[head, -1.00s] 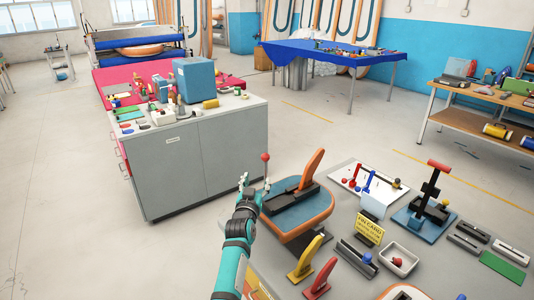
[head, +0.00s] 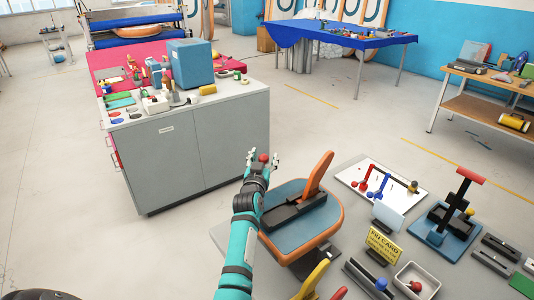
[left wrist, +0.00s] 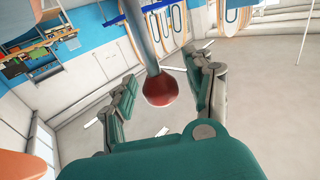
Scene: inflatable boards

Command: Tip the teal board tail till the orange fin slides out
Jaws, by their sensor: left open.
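The board tail (head: 322,222), teal on top with an orange rim, sits at the near edge of the grey table. The orange fin (head: 318,174) stands tilted in a black fin box (head: 296,211) on it. A red ball knob (head: 263,158) stands by the board's left side; the left wrist view shows the knob (left wrist: 160,89) on a grey rod. My left gripper (head: 263,154) is open, its fingers either side of the knob with visible gaps in the left wrist view (left wrist: 162,92). My forearm hides the board's left edge. My right gripper is out of view.
Right of the board are a white tray with red and blue pegs (head: 350,182), a yellow fin card (head: 384,247), a blue-based press (head: 446,238) and a small white bin (head: 430,272). A yellow fin (head: 313,281) stands in front. A grey cabinet (head: 170,165) is behind left.

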